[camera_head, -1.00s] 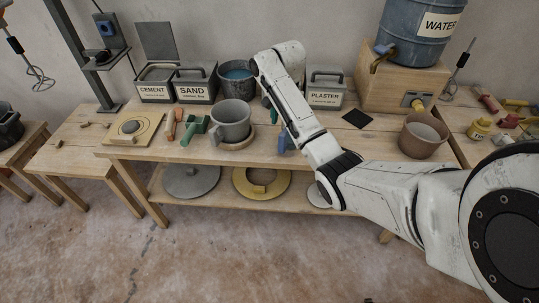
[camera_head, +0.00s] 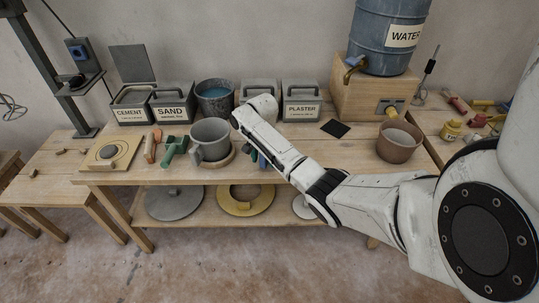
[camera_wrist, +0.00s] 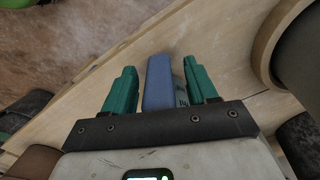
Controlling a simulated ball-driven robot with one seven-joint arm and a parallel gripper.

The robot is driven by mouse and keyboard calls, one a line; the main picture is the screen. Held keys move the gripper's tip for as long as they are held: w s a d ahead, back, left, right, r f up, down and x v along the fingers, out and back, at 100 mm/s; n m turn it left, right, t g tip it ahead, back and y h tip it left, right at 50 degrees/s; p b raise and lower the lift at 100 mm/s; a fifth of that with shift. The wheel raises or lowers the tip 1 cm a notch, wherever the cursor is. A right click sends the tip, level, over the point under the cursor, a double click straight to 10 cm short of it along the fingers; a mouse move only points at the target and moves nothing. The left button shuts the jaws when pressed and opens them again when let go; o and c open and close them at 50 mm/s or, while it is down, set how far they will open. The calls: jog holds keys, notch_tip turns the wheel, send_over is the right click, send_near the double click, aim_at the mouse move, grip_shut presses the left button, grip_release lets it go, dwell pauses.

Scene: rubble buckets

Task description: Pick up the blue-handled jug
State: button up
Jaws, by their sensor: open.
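The blue handle (camera_wrist: 159,82) of the jug shows in the wrist view, standing between my two green fingers. A small bit of blue (camera_head: 264,161) also shows behind my arm in the head view, at the front of the bench. The jug's body is mostly hidden by my arm and gripper; faint markings show beside the handle. My gripper (camera_wrist: 160,76) is open, with one finger on each side of the handle. A gap shows on the left; the right finger is closer to it. In the head view a green fingertip (camera_head: 252,154) shows beside the arm.
A grey mug-like pot (camera_head: 210,138) stands on a round wooden board (camera_head: 219,162) just left of my gripper. Bins marked cement, sand and plaster (camera_head: 301,108) stand behind, with a bucket of blue liquid (camera_head: 215,105). A brown pot (camera_head: 397,148) stands at right.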

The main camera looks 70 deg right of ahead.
jog(key=shift+c, duration=0.4)
grip_shut()
